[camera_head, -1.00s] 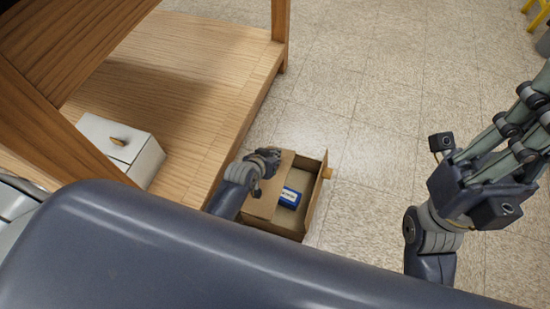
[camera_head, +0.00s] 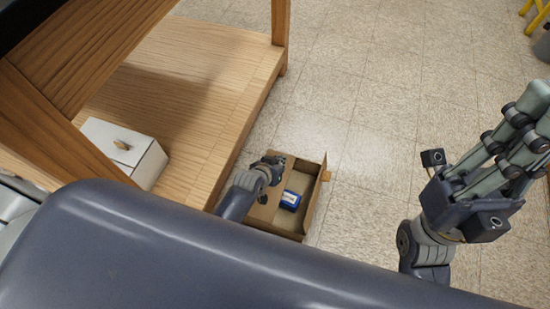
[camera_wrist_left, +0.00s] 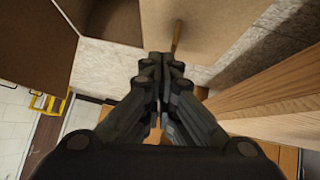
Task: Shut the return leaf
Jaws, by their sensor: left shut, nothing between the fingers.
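An open cardboard box (camera_head: 297,226) stands on the floor beside the wooden platform, with a blue-and-white item (camera_head: 290,200) inside. A tan leaf (camera_head: 264,208) lies along its left side, partly hidden by my arm. An upright leaf (camera_head: 316,198) with a small orange tab (camera_head: 327,175) stands at its right side. My left gripper (camera_head: 275,162) is over the box's far left corner; contact cannot be made out. My right gripper (camera_head: 537,112) is open and empty, well right of the box.
A wooden platform with a post (camera_head: 205,128) stands left of the box. The tiled floor (camera_head: 365,150) right of the box is clear. A yellow object (camera_head: 533,14) is at the far top right.

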